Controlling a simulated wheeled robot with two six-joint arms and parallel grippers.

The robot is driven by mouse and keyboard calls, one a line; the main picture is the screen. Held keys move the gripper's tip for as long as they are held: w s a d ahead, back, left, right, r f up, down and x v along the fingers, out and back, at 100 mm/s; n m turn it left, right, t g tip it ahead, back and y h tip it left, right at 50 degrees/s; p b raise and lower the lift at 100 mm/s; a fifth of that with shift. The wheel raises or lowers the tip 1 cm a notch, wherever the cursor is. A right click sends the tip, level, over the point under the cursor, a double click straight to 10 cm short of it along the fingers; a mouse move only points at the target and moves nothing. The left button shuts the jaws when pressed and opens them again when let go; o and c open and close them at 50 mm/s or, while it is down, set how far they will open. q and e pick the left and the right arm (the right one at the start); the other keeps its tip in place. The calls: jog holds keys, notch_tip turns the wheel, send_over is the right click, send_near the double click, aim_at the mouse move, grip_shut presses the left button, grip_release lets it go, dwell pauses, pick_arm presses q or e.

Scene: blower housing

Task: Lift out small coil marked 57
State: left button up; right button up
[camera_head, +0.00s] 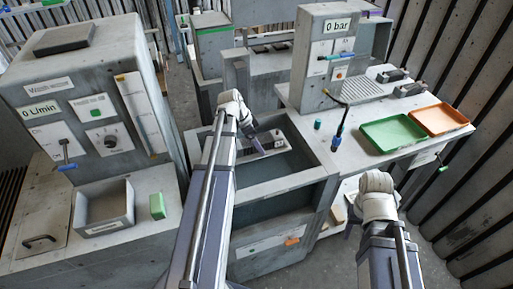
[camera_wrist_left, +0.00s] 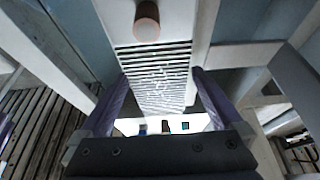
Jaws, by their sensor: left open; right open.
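A grey finned block (camera_head: 268,142), which may be a coil, sits toward the back of the open grey tank (camera_head: 300,182). In the left wrist view a pale slatted face (camera_wrist_left: 158,75) lies between and beyond my fingers. I cannot read a number 57 on either. My left gripper (camera_head: 260,147) reaches down into the tank by the block; its two purple fingers (camera_wrist_left: 160,100) are apart, with nothing visibly held. My right gripper (camera_head: 349,222) hangs low beside the bench, mostly hidden by its own wrist, and is open.
The tank's raised walls surround my left gripper. A machine (camera_head: 88,105) with gauges and an empty bin (camera_head: 104,206) stands left.

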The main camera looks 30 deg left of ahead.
pick_arm(q)
jog(key=shift+r, duration=0.1)
jog(key=shift+c, duration=0.2)
grip_shut()
dwell(0.5)
